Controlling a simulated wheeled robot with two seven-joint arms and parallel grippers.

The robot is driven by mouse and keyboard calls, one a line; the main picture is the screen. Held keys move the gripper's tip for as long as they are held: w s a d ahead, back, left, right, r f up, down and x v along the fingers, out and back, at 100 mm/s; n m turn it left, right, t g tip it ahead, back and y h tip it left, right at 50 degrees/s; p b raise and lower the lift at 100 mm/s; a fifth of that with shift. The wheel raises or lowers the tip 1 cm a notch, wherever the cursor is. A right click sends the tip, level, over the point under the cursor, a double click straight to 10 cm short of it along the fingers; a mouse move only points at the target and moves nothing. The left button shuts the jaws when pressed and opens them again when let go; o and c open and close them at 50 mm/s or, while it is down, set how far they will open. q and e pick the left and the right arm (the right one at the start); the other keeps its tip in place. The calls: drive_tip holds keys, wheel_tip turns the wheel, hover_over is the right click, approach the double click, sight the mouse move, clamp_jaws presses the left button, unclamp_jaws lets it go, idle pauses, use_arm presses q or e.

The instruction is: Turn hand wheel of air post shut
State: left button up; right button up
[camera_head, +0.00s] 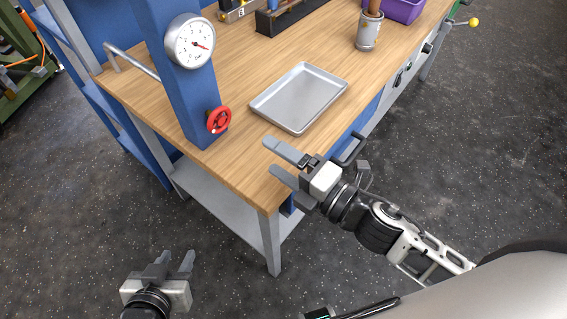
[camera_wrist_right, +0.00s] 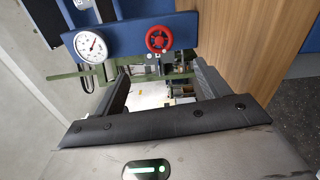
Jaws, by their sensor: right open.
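The red hand wheel (camera_head: 219,120) sits on the side of the blue air post (camera_head: 196,92), below a round white pressure gauge (camera_head: 190,41). In the right wrist view the hand wheel (camera_wrist_right: 158,40) is ahead, a little beyond the fingertips, with the gauge (camera_wrist_right: 91,46) to its left. My right gripper (camera_head: 279,157) is open and empty over the bench's near edge, to the right of and apart from the wheel. My left gripper (camera_head: 176,260) is low at the bottom left, away from the bench, with its fingers apart and empty.
The post stands at the left end of a wooden bench (camera_head: 236,172). A metal tray (camera_head: 283,112) lies on the bench to the right of the post. A cup (camera_head: 367,38) and a purple bin (camera_head: 402,9) stand further back. The bench top between wheel and tray is clear.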

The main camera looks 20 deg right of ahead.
drive_tip(key=shift+s+d, duration=0.2)
drive_tip(key=shift+s, duration=0.1)
